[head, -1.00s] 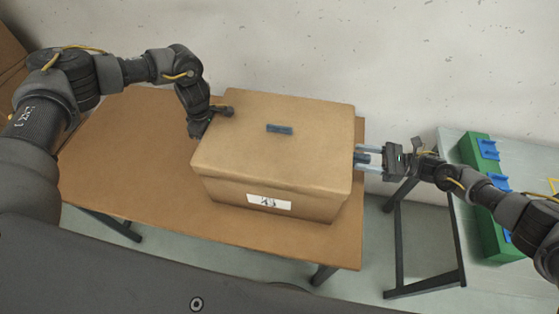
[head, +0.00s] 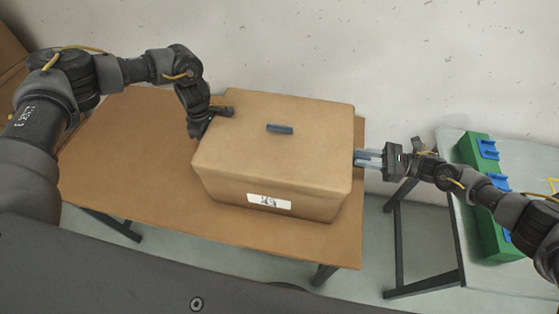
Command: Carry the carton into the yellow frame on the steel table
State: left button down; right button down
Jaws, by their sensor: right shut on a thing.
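The carton (head: 275,150) is a closed brown box with a blue strip on its lid and a white label on its near side. It is over the brown table (head: 120,190); whether its base touches the top I cannot tell. My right gripper (head: 362,158) is shut on the carton at its right side, its fingertips partly hidden there. My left gripper (head: 217,116) is at the carton's left side; its fingers are mostly hidden, so its opening does not show. The steel table (head: 450,230) stands at the right.
A green case (head: 490,215) with blue parts lies on the steel table. A gap with bare floor (head: 375,240) separates the two tables. The pale wall (head: 350,50) is close behind. Another brown box (head: 10,60) shows at the far left edge.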

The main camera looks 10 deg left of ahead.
pick_arm(q)
jog(key=shift+w+r, duration=0.1)
jog(key=shift+r, duration=0.1)
pick_arm(e)
jog(key=shift+r, duration=0.25)
